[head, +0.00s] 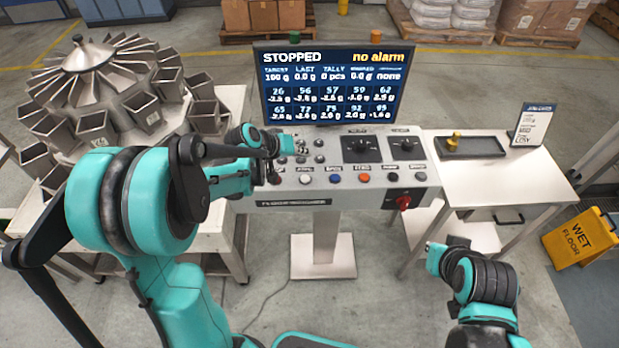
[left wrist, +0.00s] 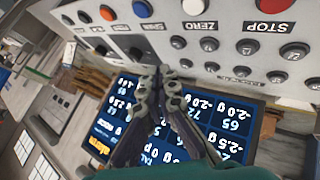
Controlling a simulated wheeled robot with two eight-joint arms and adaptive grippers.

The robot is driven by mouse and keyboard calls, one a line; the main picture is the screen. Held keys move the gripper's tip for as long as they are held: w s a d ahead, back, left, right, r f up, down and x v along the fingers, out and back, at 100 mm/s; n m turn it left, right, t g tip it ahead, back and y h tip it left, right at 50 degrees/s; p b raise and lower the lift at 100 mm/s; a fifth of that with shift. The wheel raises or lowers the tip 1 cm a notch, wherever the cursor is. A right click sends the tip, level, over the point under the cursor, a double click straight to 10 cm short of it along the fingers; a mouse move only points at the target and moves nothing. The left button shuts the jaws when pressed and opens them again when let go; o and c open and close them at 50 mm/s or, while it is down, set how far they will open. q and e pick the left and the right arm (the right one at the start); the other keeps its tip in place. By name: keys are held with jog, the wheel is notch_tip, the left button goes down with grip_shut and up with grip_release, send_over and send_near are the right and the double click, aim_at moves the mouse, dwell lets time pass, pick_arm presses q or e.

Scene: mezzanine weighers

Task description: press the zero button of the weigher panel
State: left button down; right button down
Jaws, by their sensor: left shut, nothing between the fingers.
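The weigher panel (head: 345,197) stands ahead of me, a sloped grey box with knobs and a row of coloured buttons. The zero button (head: 305,181) is the white one, left of the blue button. In the left wrist view the panel is upside down; the white button (left wrist: 194,6) sits at the top edge above its ZERO label, beside the red STOP button (left wrist: 278,8). My left gripper (head: 272,172) is shut and empty over the panel's left end, left of the zero button. Its fingers (left wrist: 157,74) show shut in the wrist view. I cannot tell whether they touch the panel.
A screen (head: 333,84) reading STOPPED and no alarm rises behind the panel. A red rotary switch (head: 403,202) is on its front. The steel hopper weigher (head: 88,55) is at left; a side table (head: 530,172) with a dark tray is at right. My right arm is low right.

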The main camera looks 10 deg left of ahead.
pick_arm(q)
jog(key=shift+f, duration=0.15)
jog(key=b, duration=0.6)
send_over(303, 179)
notch_tip(303, 179, down, 8)
jog(key=shift+r, duration=0.15)
jog(key=shift+f+b, duration=0.45)
jog(key=shift+b, duration=0.05)
dwell(0.8)
jog(key=shift+f+b, duration=0.45)
jog(key=shift+f+b, duration=0.4)
dwell(0.5)
jog(key=shift+r, duration=0.15)
jog(key=shift+d+r+p, duration=0.1)
jog(key=shift+r+p, duration=0.5)
jog(key=shift+r, duration=0.15)
